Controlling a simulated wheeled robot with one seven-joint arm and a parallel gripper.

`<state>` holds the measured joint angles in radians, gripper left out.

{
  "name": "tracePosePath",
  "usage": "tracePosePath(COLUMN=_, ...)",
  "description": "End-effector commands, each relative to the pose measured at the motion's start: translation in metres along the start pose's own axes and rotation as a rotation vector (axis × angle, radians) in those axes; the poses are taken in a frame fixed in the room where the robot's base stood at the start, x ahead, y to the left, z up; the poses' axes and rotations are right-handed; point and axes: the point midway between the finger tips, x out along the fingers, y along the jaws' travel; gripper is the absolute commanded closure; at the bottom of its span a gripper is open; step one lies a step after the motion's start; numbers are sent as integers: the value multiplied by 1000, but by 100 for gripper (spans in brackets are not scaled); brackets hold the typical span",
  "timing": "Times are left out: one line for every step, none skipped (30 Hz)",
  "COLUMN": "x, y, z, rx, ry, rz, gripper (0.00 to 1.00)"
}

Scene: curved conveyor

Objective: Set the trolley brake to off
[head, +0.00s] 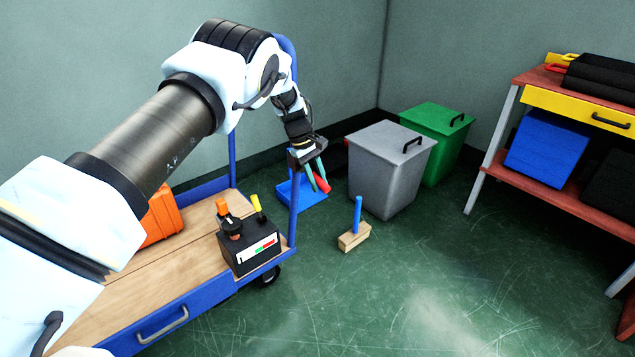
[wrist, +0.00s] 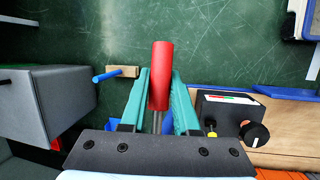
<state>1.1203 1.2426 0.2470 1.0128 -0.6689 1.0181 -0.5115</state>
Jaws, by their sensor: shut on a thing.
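The trolley (head: 165,335) has a wooden deck with a blue edge. A black control box (head: 250,262) stands at its right end, with a white label carrying green and red patches. On the box are a yellow lever (head: 258,206) and a black dial (head: 232,229) with orange parts; which one is the brake I cannot tell. The box also shows in the wrist view (wrist: 228,110). My gripper (head: 316,178), with teal fingers, is shut on a red-handled tool (wrist: 161,75) with a metal shaft. It is beyond the trolley's right end, apart from the box.
A blue trolley post (head: 293,190) stands between the box and my gripper. A blue container (head: 310,198) is on the floor. A wooden block with a blue handle (head: 357,215), a grey bin (head: 385,180) and a green bin (head: 435,120) stand right. An orange case (head: 162,217) is on the deck.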

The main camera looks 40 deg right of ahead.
Motion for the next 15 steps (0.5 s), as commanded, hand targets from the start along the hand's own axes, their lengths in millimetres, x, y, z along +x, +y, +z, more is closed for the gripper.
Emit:
tracePosePath(x=0, y=0, z=0, rx=1, ry=0, rz=0, gripper=100)
tracePosePath(x=0, y=0, z=0, rx=1, ry=1, rz=0, gripper=100)
tracePosePath(x=0, y=0, z=0, rx=1, ry=1, rz=0, gripper=100)
tracePosePath(x=0, y=0, z=0, rx=1, ry=1, rz=0, gripper=100)
tracePosePath(x=0, y=0, z=0, rx=1, ry=1, rz=0, gripper=100)
tracePosePath(x=0, y=0, z=0, rx=1, ry=1, rz=0, gripper=67)
tracePosePath(x=0, y=0, z=0, rx=1, ry=1, rz=0, gripper=64)
tracePosePath(x=0, y=0, z=0, rx=1, ry=2, rz=0, gripper=61)
tracePosePath(x=0, y=0, z=0, rx=1, ry=2, rz=0, gripper=56)
tracePosePath(x=0, y=0, z=0, rx=1, ry=2, rz=0, gripper=53)
tracePosePath(x=0, y=0, z=0, rx=1, ry=2, rz=0, gripper=49)
tracePosePath(x=0, y=0, z=0, rx=1, ry=2, rz=0, gripper=45)
tracePosePath(x=0, y=0, z=0, rx=1, ry=2, rz=0, gripper=42)
tracePosePath(x=0, y=0, z=0, rx=1, ry=2, rz=0, gripper=40)
tracePosePath(x=0, y=0, z=0, rx=1, ry=2, rz=0, gripper=40)
